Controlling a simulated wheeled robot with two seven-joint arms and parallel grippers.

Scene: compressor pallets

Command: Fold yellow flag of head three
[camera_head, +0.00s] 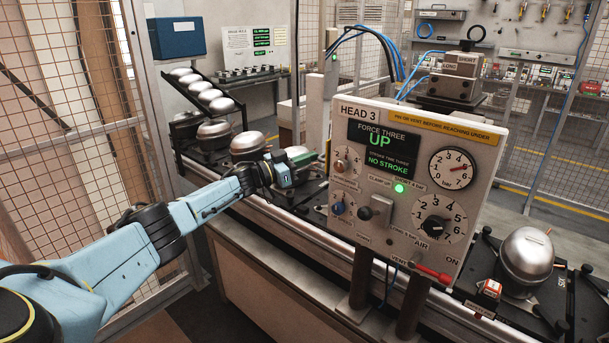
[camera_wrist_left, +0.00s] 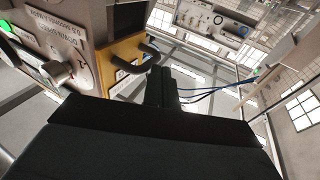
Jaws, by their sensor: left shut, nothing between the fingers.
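The head three panel (camera_head: 415,190) stands at the middle right in the head view, reading "UP" and "NO STROKE" with a green lamp lit. My left gripper (camera_head: 311,160) is at the panel's left edge; its fingers (camera_wrist_left: 162,86) are shut and empty in the wrist view. In that view a yellow part (camera_wrist_left: 122,50) with a dark curved bar (camera_wrist_left: 135,62) sits at the side of the panel, just left of and beyond the fingertips. I cannot tell for sure that it is the flag, or whether the fingers touch it. My right gripper is not in view.
A red-handled vent lever (camera_head: 433,272) sticks out at the panel's lower right. A silver compressor shell (camera_head: 526,256) stands on a pallet at the right. More silver shells (camera_head: 214,134) stand on the line at the left. Mesh fencing (camera_head: 60,150) runs along the left.

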